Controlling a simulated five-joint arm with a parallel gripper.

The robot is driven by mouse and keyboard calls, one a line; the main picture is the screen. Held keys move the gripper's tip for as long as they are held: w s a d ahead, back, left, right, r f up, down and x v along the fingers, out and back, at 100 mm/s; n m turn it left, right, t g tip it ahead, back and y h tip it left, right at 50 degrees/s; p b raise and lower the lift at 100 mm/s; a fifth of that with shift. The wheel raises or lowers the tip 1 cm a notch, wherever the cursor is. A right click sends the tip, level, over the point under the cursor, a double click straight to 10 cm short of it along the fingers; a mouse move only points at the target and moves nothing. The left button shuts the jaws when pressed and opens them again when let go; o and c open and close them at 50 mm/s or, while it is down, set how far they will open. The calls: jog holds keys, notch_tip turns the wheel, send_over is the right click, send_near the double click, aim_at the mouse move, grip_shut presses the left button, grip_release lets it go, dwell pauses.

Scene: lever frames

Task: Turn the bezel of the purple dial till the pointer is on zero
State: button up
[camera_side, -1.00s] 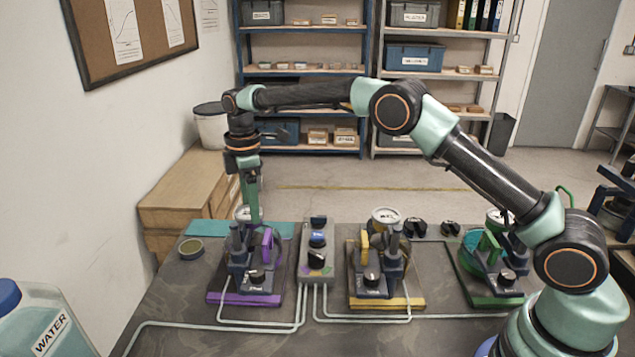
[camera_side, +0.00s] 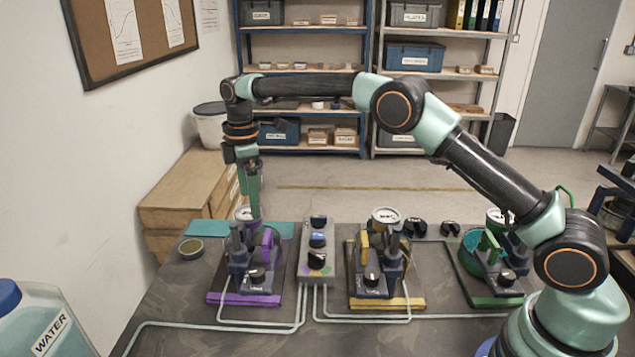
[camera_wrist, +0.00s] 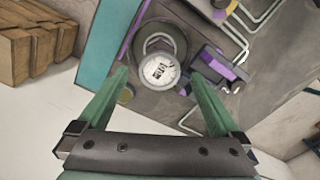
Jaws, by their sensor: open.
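The purple dial (camera_wrist: 160,69) shows in the wrist view as a round white face with dark marks, inside a grey ring, on the purple-edged stand. Its pointer is too small to read. In the side view the dial (camera_side: 243,213) stands at the back of the purple stand (camera_side: 230,298), partly hidden by my gripper. My gripper (camera_side: 254,212) points down at the dial. In the wrist view my gripper (camera_wrist: 163,85) is open, its two green fingers apart on either side below the dial, with nothing between them. I cannot tell whether a finger touches the bezel.
A grey box with knobs (camera_side: 316,262) stands right of the purple stand. Beyond it are a yellow stand (camera_side: 387,303) and a green stand (camera_side: 490,301). Pale tubes (camera_side: 200,324) run along the front of the table. A small round dish (camera_side: 191,247) sits at left.

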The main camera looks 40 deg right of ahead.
jog(key=shift+r, duration=2.8)
jog(key=s+d+r+m+t, duration=0.3)
jog(key=s+d+r+m, duration=0.4)
jog(key=s+r, duration=0.45)
jog(key=s+d+f+m+t, duration=0.1)
jog(key=s+d+f+m, duration=0.1)
jog(key=s, duration=0.6)
jog(key=s+d+f+m+t, duration=0.1)
jog(key=s+d+f+m, duration=0.1)
jog(key=s+f+m, duration=0.3)
jog(key=s, duration=0.2)
jog(key=shift+s+d+f+t, duration=0.25)
jog(key=shift+s+t, duration=0.05)
jog(key=shift+s, duration=0.05)
